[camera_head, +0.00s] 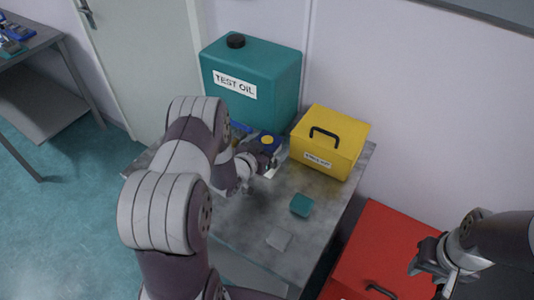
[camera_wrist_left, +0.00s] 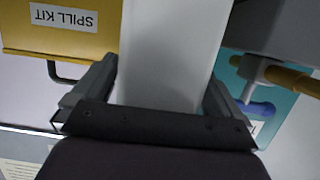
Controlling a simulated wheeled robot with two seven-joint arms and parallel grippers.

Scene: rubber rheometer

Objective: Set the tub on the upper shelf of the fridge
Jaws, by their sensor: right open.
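My left gripper (camera_head: 268,168) is over the grey table, between the teal oil can and the yellow box. In the left wrist view its two fingers (camera_wrist_left: 162,100) press along both sides of a smooth pale object, which looks like the tub (camera_wrist_left: 170,50). Its far end runs out of the picture. In the head view only a small white bit of it shows, mostly hidden by the gripper. My right gripper (camera_head: 432,268) is open and empty at the lower right, above the red cabinet. The fridge and its upper shelf are not recognisable in these views.
The teal TEST OIL can (camera_head: 252,80) and yellow spill kit box (camera_head: 330,142) stand at the back of the table (camera_head: 240,220). A small teal block (camera_head: 302,205) and a grey flat square (camera_head: 279,239) lie nearer. A red cabinet (camera_head: 385,240) stands right.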

